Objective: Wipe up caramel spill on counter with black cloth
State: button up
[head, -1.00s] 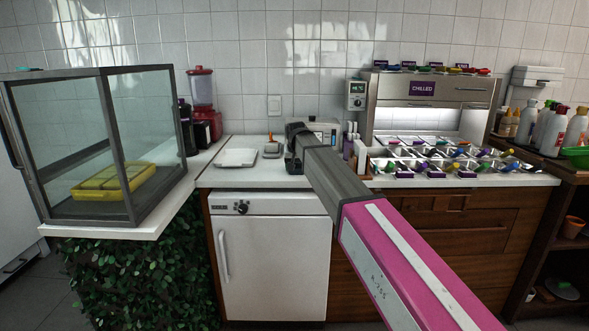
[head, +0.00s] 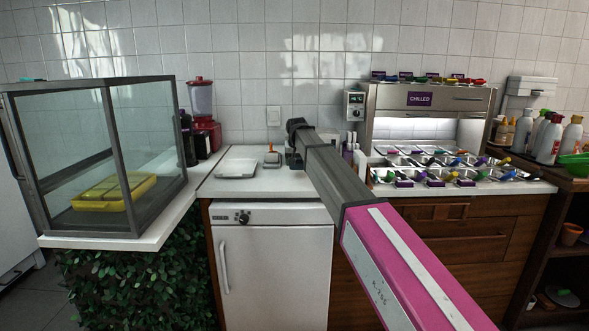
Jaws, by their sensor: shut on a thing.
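My gripper (head: 294,158) is at the end of my dark grey and pink arm, over the white counter (head: 278,186) and pointing down near its back. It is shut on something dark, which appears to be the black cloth. The dark shape is small, and I cannot clearly tell cloth from fingers. Whether it touches the counter is unclear. I cannot see a caramel spill on the bare counter. The part behind my gripper and arm is hidden.
A white tray (head: 236,169) and a small grey device with an orange top (head: 271,157) stand left of my gripper. A glass case (head: 125,150) stands further left. A chilled unit (head: 425,110) and topping pans (head: 400,177) are at right. The counter's front middle is clear.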

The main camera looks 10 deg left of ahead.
jog(key=shift+r, duration=1.75)
